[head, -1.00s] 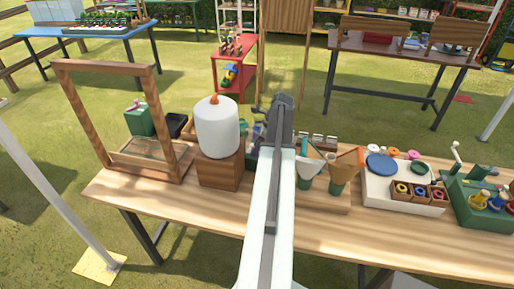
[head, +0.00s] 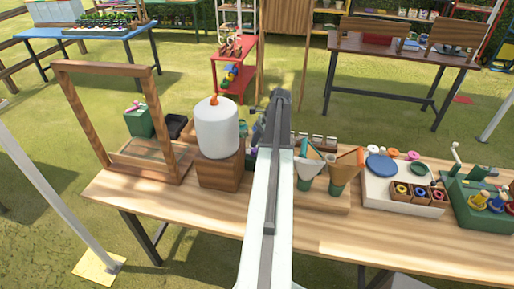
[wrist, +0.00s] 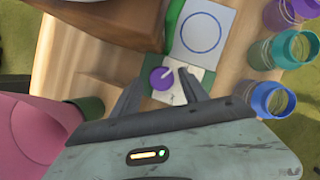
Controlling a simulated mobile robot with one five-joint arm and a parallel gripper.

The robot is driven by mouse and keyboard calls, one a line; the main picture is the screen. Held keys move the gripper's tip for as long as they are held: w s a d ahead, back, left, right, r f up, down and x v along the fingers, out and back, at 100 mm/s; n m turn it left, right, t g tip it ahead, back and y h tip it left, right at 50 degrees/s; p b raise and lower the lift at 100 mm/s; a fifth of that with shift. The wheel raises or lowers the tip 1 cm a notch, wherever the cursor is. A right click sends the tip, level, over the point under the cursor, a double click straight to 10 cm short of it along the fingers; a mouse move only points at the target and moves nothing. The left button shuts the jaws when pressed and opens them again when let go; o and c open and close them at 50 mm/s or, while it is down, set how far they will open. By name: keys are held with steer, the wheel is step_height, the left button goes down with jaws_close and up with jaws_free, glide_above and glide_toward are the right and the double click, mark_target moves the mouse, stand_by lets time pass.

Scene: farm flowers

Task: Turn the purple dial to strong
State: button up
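The purple dial (wrist: 162,80) shows in the wrist view, round, with a white pointer line slanting to its upper right. It sits on a small panel, part green and part pale (wrist: 187,88), with faint marks too small to read. My gripper (wrist: 161,76) is open, with one finger to the left of the dial and one to the right. I see gaps between fingers and dial, and cannot tell its height above the dial. In the head view my arm hides the dial and the fingers.
A white card with a blue circle (wrist: 202,34) lies beyond the panel. A wooden block (wrist: 105,22) is at upper left, and jars (wrist: 267,99) stand at right. A pink object (wrist: 30,135) is close at left. The white jug (head: 217,127) and the funnels (head: 307,165) flank my arm.

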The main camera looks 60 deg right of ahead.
steer(key=p+v, duration=0.7)
steer(key=v, duration=0.1)
steer(key=shift+f, duration=0.1)
stand_by(0.4)
